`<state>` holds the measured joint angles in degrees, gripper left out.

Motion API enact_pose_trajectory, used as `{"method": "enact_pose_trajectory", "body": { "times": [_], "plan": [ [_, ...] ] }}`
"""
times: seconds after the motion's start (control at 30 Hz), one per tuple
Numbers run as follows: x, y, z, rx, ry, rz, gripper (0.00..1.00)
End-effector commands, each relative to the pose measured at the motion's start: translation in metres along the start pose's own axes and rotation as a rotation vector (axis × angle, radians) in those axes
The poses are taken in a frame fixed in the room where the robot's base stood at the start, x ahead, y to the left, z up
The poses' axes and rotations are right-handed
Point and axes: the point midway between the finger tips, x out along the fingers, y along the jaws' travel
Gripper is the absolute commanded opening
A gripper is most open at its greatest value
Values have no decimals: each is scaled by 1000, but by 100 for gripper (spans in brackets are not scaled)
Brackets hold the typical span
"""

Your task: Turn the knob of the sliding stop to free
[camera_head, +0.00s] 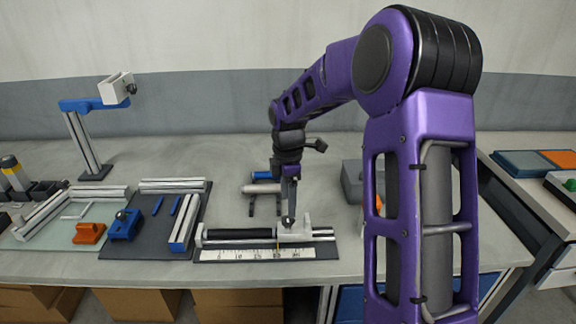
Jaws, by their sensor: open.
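The sliding stop (299,228) is a pale block on a rail unit with a printed scale (240,254) along its front. It sits right of the middle of the rail, near the larger numbers. A small dark knob (287,221) shows on top of it, partly hidden. My gripper (288,212) points down right over the knob, with its fingers at or just above it. I cannot tell if they touch it. The jaws look narrow from here but are open. The knob's setting is too small to read.
Left of the rail lies a dark mat with a blue clamp (124,225) and blue pens. Behind stand dark supports with a blue-ended roller (263,176). A grey box (352,181) is to the right, partly behind my arm. An orange block (89,233) lies farther left.

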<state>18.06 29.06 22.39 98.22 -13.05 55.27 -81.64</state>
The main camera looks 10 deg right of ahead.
Motion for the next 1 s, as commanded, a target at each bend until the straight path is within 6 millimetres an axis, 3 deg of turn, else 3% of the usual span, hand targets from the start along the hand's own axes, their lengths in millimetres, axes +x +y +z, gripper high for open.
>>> {"method": "enact_pose_trajectory", "body": {
  "times": [0.3,0.5,0.7,1.0],
  "plan": [
    [-79,1,0,0,0,5,73],
    [-110,1,0,-1,0,3,73],
    [-121,0,0,-2,0,1,73],
    [-122,0,-1,-1,1,1,73]
  ]
}}
